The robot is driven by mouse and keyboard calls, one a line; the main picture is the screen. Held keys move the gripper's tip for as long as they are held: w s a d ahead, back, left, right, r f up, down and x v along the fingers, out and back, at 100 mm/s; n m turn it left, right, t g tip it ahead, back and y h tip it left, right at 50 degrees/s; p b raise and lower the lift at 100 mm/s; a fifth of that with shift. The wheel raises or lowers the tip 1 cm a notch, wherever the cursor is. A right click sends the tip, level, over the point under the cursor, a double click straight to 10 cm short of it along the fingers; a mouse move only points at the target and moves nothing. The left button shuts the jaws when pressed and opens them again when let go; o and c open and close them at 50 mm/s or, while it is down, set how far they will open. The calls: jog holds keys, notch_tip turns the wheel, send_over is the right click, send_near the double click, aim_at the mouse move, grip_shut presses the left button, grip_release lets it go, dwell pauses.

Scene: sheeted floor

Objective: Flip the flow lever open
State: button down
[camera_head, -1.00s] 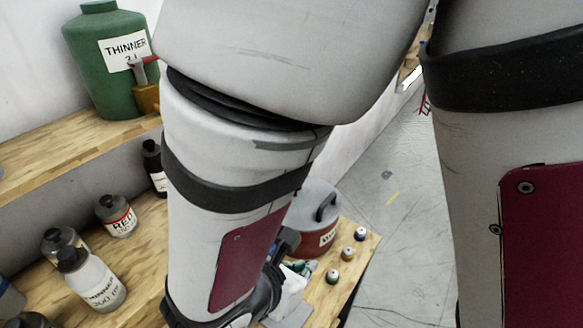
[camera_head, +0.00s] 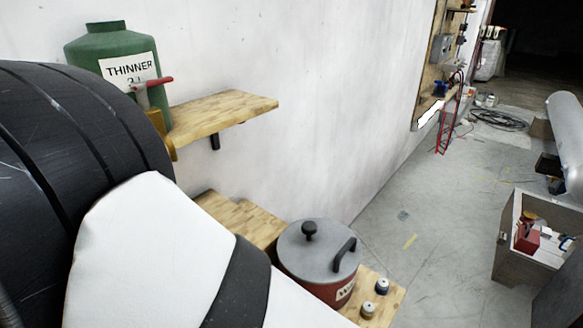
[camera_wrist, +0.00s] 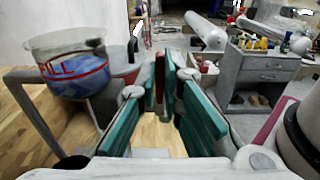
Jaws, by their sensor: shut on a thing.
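A green thinner jug (camera_head: 98,48) stands on the upper wooden shelf, at the left of the head view. A red lever (camera_head: 153,82) lies across the front of its tap, slightly tilted, its end pointing right. My arm hides the lower part of the tap. My gripper (camera_wrist: 161,70) shows only in the wrist view. Its green-padded fingers are shut on a narrow, upright red piece (camera_wrist: 159,80). I cannot tell from the wrist view whether this is part of a lever. My gripper is hidden in the head view.
A red pot with a grey lid (camera_head: 318,249) stands on the lower bench beside two small jars (camera_head: 375,298). In the wrist view, a clear container with blue contents (camera_wrist: 70,68) is left of my gripper. A grey drawer cabinet (camera_wrist: 258,72) is farther right.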

jog(key=shift+f, duration=0.15)
dwell(0.4)
jog(key=c, duration=1.7)
grip_release()
jog(key=v, duration=1.2)
jog(key=shift+a+f, duration=0.1)
jog(key=shift+f, duration=0.1)
jog(key=shift+h, duration=0.3)
